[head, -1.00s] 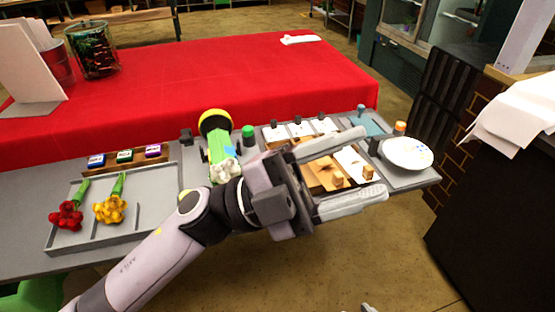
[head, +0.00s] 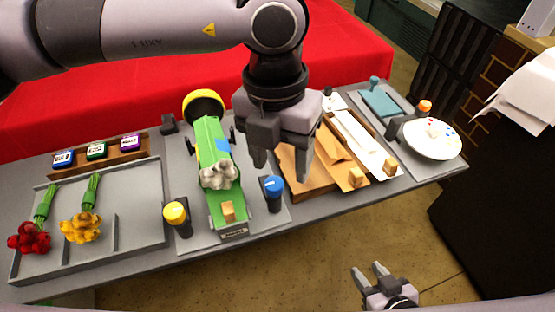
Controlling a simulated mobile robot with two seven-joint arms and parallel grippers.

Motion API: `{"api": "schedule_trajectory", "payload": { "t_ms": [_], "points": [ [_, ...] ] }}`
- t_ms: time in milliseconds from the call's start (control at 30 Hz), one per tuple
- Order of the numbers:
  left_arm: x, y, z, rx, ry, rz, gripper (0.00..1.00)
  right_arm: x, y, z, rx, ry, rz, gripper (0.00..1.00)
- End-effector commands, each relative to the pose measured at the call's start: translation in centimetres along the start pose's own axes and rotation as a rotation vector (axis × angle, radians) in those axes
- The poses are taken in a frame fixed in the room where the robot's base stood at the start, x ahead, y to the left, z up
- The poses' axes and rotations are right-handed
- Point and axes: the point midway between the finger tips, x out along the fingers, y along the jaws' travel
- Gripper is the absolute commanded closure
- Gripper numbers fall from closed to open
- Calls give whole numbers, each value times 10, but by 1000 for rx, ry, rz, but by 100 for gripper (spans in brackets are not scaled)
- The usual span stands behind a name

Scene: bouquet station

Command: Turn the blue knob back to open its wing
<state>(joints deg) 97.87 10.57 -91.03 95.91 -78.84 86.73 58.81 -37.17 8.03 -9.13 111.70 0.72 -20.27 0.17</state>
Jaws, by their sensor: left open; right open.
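The blue knob (head: 273,189) stands upright on a grey plate right of the long green wrapping piece (head: 212,137), which carries a white flower bunch (head: 219,175). My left gripper (head: 281,165) is open and empty, pointing down, with its fingertips just above and behind the blue knob in the picture; no contact shows. The yellow knob (head: 176,215) stands left of the green piece. I cannot tell which part is the blue knob's wing or how it stands. The green knob is not visible. My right gripper (head: 372,275) is open and empty, low over the floor in front of the table.
A grey tray (head: 140,239) with red flowers (head: 30,238) and yellow flowers (head: 82,227) lies left. Brown boards (head: 302,181) with small wooden blocks lie right of the blue knob, close to my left gripper. A white plate (head: 432,146) is farther right.

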Motion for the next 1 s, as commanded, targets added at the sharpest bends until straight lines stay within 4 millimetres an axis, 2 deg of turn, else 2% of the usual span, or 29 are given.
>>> {"api": "schedule_trajectory", "payload": {
  "t_ms": [33, 167, 500, 633, 967, 1000],
  "points": [
    [-3, 8, 3, -11, -14, 40, 41, 0, 0, 0, 0, 0, 0, 57],
    [-2, 16, 5, -26, -26, 79, 41, 0, 0, 0, 0, 0, 0, 57],
    [45, 18, 5, -23, -23, 75, 41, -5, 0, -7, 0, 0, 0, 57],
    [59, 19, 6, -23, -25, 74, 41, -6, 0, -8, 0, 0, 0, 57],
    [65, 20, 6, -23, -26, 74, 41, -6, 0, -8, 0, -1, 0, 57],
    [65, 20, 6, -23, -26, 74, 48, -6, 0, -8, 0, -1, 0, 57]
  ]
}}
